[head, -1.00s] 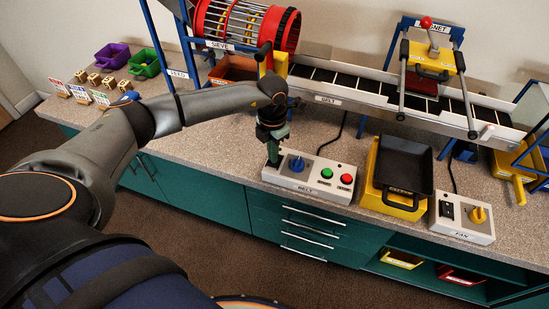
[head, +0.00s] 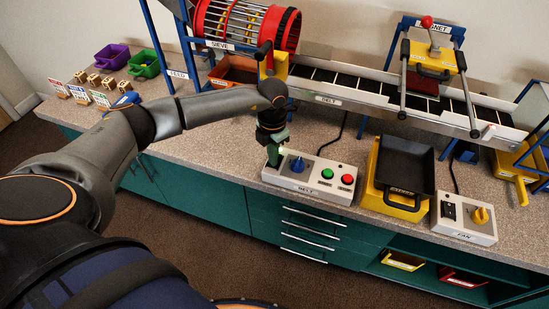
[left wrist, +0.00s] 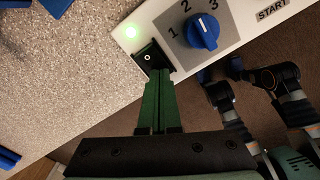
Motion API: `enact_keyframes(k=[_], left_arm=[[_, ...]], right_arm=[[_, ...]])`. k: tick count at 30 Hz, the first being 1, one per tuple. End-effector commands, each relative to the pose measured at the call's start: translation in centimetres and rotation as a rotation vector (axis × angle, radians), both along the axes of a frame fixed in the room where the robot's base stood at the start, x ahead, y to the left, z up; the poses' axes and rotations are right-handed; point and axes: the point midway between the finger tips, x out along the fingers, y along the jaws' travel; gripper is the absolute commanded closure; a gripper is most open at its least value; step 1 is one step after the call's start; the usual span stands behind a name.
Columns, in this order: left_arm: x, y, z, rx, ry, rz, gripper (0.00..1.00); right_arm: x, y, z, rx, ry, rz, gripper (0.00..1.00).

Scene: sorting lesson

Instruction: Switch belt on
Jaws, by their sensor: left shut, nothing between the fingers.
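The belt's control box (head: 312,188) is white, labelled BELT, and sits at the counter's front edge. It has a blue knob (head: 297,165), a green button (head: 327,174) and a red button (head: 348,179). In the left wrist view a black rocker switch (left wrist: 147,57) lies beside the blue knob (left wrist: 203,31), and a small green lamp (left wrist: 133,32) glows near it. My left gripper (head: 273,160) is shut and empty, pointing down at the box's left end. Its fingertips (left wrist: 160,74) overlap the switch's near edge; contact is unclear. The conveyor belt (head: 376,97) runs behind. My right gripper is not seen.
A yellow stand with a black tray (head: 405,165) is right of the box, then the FAN box (head: 463,218). The red sieve drum (head: 245,22) and the magnet frame (head: 432,60) stand behind. Counter left of my gripper is mostly clear.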

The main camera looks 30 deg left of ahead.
Motion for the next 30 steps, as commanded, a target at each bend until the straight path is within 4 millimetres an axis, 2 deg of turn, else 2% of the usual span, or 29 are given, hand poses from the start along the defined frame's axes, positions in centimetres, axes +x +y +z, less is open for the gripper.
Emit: enact_keyframes(k=[25,30], left_arm=[[0.0,0.0,6.5,0.0,0.0,0.0,1.0],[0.0,0.0,7.0,0.0,0.0,0.0,1.0]], right_arm=[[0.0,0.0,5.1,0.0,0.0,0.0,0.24],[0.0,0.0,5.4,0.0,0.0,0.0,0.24]])
